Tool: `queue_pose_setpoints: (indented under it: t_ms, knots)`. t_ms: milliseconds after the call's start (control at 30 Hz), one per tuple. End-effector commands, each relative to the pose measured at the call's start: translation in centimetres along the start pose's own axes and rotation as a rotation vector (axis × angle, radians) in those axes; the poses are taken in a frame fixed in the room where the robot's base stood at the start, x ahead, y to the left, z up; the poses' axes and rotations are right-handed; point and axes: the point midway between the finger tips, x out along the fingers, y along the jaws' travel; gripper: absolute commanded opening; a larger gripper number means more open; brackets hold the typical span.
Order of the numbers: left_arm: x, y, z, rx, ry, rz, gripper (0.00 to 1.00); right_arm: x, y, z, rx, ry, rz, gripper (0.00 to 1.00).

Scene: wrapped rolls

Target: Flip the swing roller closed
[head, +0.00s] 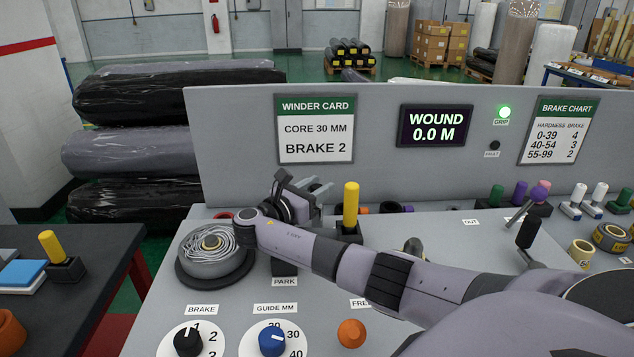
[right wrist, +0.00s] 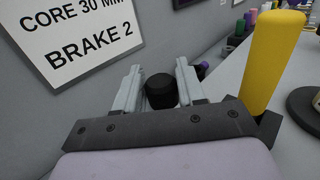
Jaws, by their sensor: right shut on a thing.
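My right gripper (head: 312,186) reaches over the grey bench from the right, in front of the upright panel. In the right wrist view its two pale fingers (right wrist: 160,88) stand either side of a black round knob (right wrist: 161,95), and it is shut on this knob. The knob may be the swing roller's handle; the rest of the roller is hidden behind my gripper and arm, so I cannot tell its angle. My left gripper is in neither view.
A yellow peg (head: 351,204) in a black block stands close right of my gripper, also in the right wrist view (right wrist: 271,62). A wound roll (head: 213,262) sits left of my forearm. A brake dial (head: 188,342) and blue guide dial (head: 272,341) are at the front.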

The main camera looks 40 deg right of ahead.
Motion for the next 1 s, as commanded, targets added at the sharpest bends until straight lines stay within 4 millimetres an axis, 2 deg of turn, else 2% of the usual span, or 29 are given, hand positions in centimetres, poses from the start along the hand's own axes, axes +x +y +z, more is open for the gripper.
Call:
queue_pose_setpoints:
  t_ms: [367, 900, 933, 967, 1000]
  knots:
    - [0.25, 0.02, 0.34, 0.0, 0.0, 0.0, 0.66, -0.98, -0.6, -0.03, 0.001, 0.001, -0.154, 0.0]
    - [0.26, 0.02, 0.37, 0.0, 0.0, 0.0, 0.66, -1.07, -0.7, 0.0, 0.002, 0.0, -0.176, 0.0]
    - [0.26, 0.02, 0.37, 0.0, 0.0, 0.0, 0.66, -1.07, -0.7, 0.0, 0.002, 0.0, -0.176, 0.49]
    - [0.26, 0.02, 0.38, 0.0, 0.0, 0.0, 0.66, -1.07, -0.7, 0.0, 0.002, 0.0, -0.175, 0.59]
    - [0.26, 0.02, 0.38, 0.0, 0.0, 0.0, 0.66, -1.07, -0.7, 0.0, 0.002, 0.0, -0.175, 0.59]
